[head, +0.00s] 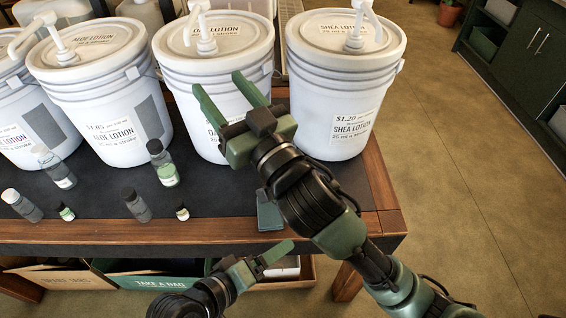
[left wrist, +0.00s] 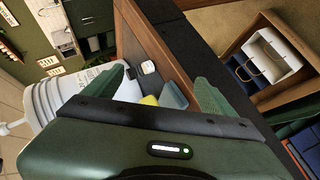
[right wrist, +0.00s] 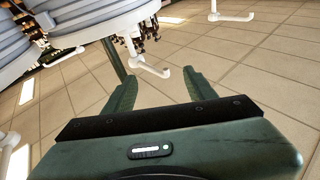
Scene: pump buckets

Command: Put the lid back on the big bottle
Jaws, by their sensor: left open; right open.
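Several small bottles stand on the dark table top in the head view. A clear bottle with green liquid and a dark cap (head: 162,163) stands in front of the buckets. A pale-topped bottle (head: 54,166) stands at the left. A dark-grey bottle (head: 136,205) and another grey one (head: 22,206) stand nearer the front edge. I cannot tell which is the big bottle, and I cannot make out a loose lid. My right gripper (head: 224,97) is open and empty, above the table before a bucket. My left gripper (head: 266,262) is open, low at the table's front edge.
White lotion buckets with pumps, among them aloe (head: 98,100) and shea (head: 345,90), line the back of the table. Small dark-capped bottles (head: 66,212) stand in front. Signed crates (head: 150,276) are below; floor is clear at right.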

